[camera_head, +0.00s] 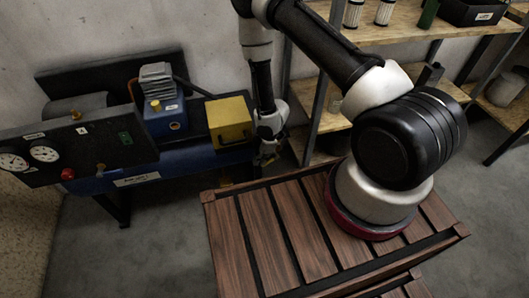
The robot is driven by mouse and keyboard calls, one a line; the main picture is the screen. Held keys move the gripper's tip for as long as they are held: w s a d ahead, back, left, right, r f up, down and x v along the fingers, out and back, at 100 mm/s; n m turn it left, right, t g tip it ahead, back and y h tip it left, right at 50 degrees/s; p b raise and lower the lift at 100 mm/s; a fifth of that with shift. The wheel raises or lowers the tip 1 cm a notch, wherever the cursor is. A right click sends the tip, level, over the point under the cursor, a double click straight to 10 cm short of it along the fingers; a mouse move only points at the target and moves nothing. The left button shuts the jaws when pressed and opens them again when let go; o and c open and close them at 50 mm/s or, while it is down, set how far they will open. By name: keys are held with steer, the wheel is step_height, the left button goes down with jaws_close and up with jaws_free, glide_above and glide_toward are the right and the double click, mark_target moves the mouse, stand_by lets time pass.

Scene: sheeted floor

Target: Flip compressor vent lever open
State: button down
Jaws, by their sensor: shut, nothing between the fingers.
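The compressor is a blue unit (190,160) at the left, with a dark front panel (110,150) that carries two round gauges, a red knob (68,174) and small brass fittings (100,168). I cannot tell which small part is the vent lever. A small yellowish piece (225,183) shows low near the tank's right end. My gripper (266,160) points down just right of the compressor's right end and the yellow box. It is shut and empty, and appears apart from the compressor; its fingertips are small and dark here.
A yellow box (230,120) sits on the compressor's right end. A wooden shelf (385,33) with white canisters (385,12), a green bottle (429,13) and a black bin (478,12) stands behind my arm. Bare grey floor (150,250) lies in front of the compressor.

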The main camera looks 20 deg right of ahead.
steer(key=v, duration=1.2)
steer(key=shift+d, duration=0.1)
